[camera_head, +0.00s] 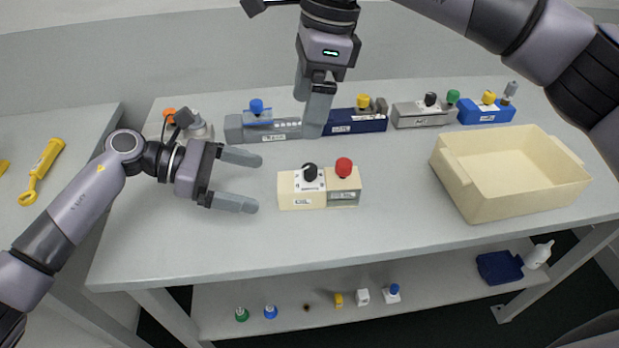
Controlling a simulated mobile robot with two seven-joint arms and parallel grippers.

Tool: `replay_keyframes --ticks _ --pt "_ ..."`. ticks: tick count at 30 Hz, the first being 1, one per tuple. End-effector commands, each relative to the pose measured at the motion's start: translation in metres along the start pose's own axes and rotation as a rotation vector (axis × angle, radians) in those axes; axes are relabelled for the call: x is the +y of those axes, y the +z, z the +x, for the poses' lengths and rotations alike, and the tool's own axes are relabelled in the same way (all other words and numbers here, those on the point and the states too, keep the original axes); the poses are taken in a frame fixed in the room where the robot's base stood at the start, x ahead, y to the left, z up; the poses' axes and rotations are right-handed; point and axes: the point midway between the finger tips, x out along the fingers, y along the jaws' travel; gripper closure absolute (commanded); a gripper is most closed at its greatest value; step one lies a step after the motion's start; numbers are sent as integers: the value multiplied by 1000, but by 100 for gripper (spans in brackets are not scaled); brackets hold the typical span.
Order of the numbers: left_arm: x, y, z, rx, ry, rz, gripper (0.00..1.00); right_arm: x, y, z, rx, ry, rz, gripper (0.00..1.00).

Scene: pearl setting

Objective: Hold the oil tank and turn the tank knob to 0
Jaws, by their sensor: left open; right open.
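The oil tank (299,201) is a small cream and grey box with printed labels, standing near the middle of the table. A black knob (310,172) sits on a white dial plate on its left part, and a red cap (344,167) on its right part. The dial reading is too small to tell. My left gripper (246,181) is open and empty, to the left of the tank with its fingers pointing at it, not touching. My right gripper (318,112) is open and empty above and behind the tank, pointing down. It partly hides the tanks in the back row.
Along the table's back stand a grey tank (236,129), a dark blue tank (370,125), another grey tank (411,117) and a blue tank (483,113). A cream bin (478,204) is at the right. The front of the table (235,245) is clear.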

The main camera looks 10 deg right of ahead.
Motion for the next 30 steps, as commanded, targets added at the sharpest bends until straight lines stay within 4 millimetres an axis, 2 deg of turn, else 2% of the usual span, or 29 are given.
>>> replay_keyframes --ticks 5,8,15,21,25,30 --pt "0 0 -6 0 2 0 0 0 0 0 0 0 0 11" --pt "1 -1 -20 3 4 0 0 0 0 0 0 0 0 11" --pt "1 -1 -72 3 4 0 0 0 0 0 0 0 0 11" --pt "0 0 -106 1 2 -1 0 0 0 0 0 0 0 11" --pt "0 0 -117 1 0 -1 0 0 0 0 0 0 0 11" --pt "0 0 -121 0 0 0 0 0 0 0 0 0 0 11"
